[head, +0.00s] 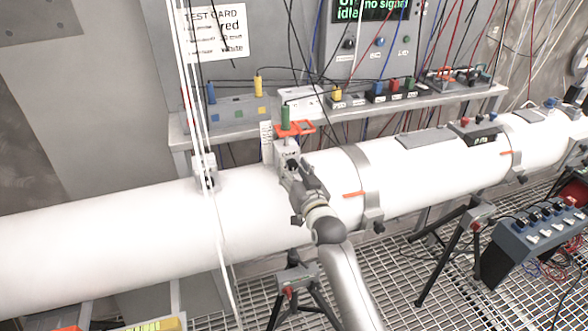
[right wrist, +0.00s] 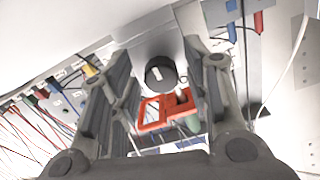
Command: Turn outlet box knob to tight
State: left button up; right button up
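The outlet box (head: 286,147) is a small grey box on top of the white pipe, mostly behind my right gripper (head: 291,165) in the head view. In the right wrist view, its dark round knob (right wrist: 160,74) with a white mark faces me. The knob lies between the two spread fingers of my right gripper (right wrist: 158,62), with visible gaps on both sides. The right gripper is open; I see no contact with the knob. An orange frame-like part (head: 295,129) sits at the box, and also shows in the right wrist view (right wrist: 165,110). My left gripper is not in view.
The large white pipe (head: 110,232) runs across the view. White cables (head: 205,120) hang in front, left of my right arm. A shelf (head: 460,100) with coloured plugs and wires stands behind. Tripods (head: 290,285) stand on the grated floor below.

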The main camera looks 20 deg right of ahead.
jog(key=shift+r, duration=0.15)
jog(key=s, duration=1.2)
jog(key=shift+d, duration=0.2)
